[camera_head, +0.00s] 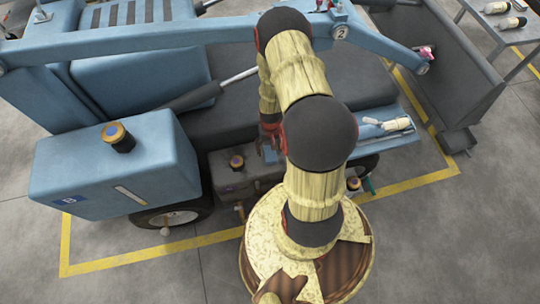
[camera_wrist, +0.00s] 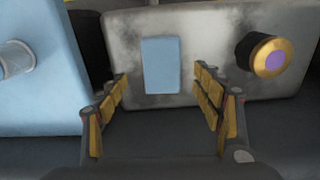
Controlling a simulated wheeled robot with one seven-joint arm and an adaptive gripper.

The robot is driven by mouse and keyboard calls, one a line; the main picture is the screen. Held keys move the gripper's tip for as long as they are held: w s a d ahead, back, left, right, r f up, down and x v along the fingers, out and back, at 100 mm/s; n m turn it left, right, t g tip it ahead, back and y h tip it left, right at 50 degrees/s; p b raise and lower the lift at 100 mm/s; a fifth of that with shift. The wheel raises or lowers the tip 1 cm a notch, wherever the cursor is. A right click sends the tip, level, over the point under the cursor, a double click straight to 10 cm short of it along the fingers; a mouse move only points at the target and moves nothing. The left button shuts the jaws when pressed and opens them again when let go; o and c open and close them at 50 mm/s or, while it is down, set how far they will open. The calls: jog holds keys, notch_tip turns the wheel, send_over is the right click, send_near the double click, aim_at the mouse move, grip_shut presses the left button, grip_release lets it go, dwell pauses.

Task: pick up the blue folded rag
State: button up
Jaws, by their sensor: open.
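The blue folded rag (camera_wrist: 160,66) is a flat light-blue rectangle in the wrist view. It lies on top of a worn grey box (camera_wrist: 210,28). In the head view a small part of the rag (camera_head: 269,154) shows beside my arm. My gripper (camera_wrist: 163,82) is open and empty, with one yellow-padded finger on each side of the rag's near end in the picture. I cannot tell how far above the rag the fingertips are. In the head view my arm hides much of the gripper.
A gold-rimmed cap with a purple centre (camera_wrist: 270,56) stands on the box, right of the gripper. A blue machine body (camera_wrist: 38,75) is at the left. In the head view a blue tank (camera_head: 115,165) and a blue shelf with bottles (camera_head: 375,150) flank the box.

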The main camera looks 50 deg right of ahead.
aim_at(270, 153)
jog(key=f+b, duration=0.2)
jog(key=f, duration=0.2)
jog(key=shift+a+f, duration=0.2)
jog(key=shift+r, duration=0.1)
jog(key=shift+c, duration=1.1)
jog(key=c, duration=1)
